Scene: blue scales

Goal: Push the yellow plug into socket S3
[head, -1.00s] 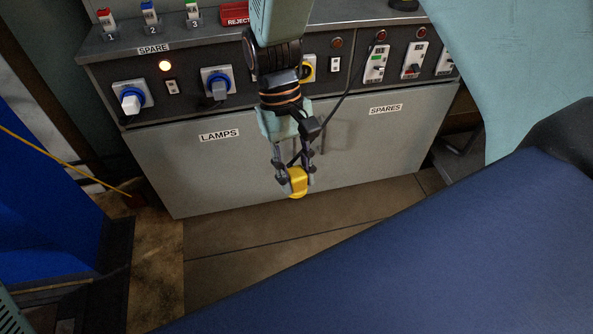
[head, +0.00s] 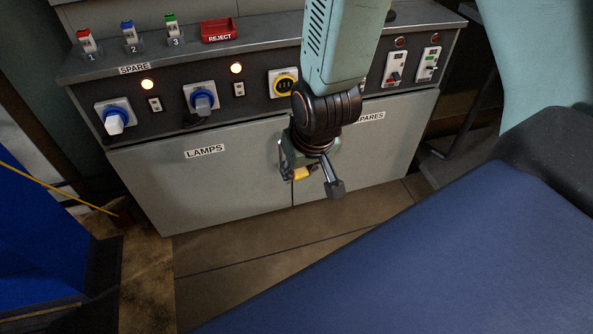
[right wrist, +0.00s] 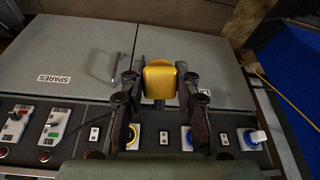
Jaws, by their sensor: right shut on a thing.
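The yellow plug (head: 302,174) is held in my right gripper (head: 300,171), in front of the grey cabinet doors and below the socket row. In the right wrist view the plug (right wrist: 160,78) sits between the two fingers, which are shut on it. A socket with a yellow ring (head: 284,83) is third from the left on the dark panel, with no plug in it; I cannot read an S3 label. In the right wrist view this socket (right wrist: 133,138) is partly hidden by a finger. The plug is apart from it. My left gripper is not in view.
Blue-ringed sockets with plugs (head: 115,120) (head: 202,100) are left of the yellow one. Small switches (head: 239,89) sit between. Breaker units (head: 395,70) are at the right. A red REJECT tray (head: 220,31) stands on the ledge. The floor in front is clear.

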